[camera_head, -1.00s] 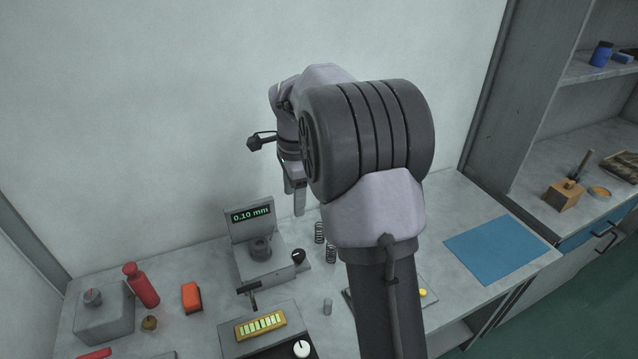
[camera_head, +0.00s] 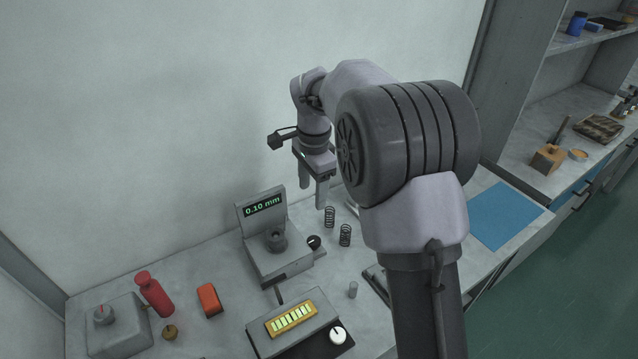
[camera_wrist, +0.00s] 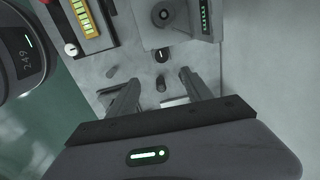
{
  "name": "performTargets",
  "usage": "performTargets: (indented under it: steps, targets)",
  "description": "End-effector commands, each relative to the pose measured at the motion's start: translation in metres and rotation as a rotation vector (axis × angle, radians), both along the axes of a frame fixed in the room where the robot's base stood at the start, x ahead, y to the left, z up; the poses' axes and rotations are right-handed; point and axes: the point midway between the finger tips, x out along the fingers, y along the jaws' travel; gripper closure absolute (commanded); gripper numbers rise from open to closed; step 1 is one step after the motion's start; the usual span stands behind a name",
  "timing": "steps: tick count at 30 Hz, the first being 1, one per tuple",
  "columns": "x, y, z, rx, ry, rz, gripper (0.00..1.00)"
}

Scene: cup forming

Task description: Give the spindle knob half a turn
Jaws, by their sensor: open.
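A black knob (camera_head: 314,241) with a pale mark sits at the right side of the grey gauge (camera_head: 283,268), whose display reads 0.10 mm. It also shows in the wrist view (camera_wrist: 162,55), beyond the fingertips. I take it as the spindle knob, but no label shows. My gripper (camera_head: 312,194) is open and empty, fingers down, above the table. In the wrist view the knob lies ahead of the gap between my open fingers (camera_wrist: 160,79), apart from both.
Two dark springs (camera_head: 345,235) stand right of the knob. A small grey peg (camera_head: 353,289) stands nearer the front. A panel with a yellow-lit bar (camera_head: 291,319) and a white knob (camera_head: 338,334) lies in front of the gauge.

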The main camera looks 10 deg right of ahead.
Motion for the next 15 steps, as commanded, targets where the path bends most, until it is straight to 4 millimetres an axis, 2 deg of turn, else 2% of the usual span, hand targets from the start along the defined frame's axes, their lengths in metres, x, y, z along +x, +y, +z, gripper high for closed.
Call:
performTargets:
  steps: [1,4,15]
  targets:
    - [0.008,-0.001,-0.015,-0.005,0.017,-0.018,0.41]
    - [0.021,-0.003,-0.042,-0.016,0.047,-0.059,0.41]
    - [0.023,-0.004,-0.148,-0.019,0.055,-0.075,0.41]
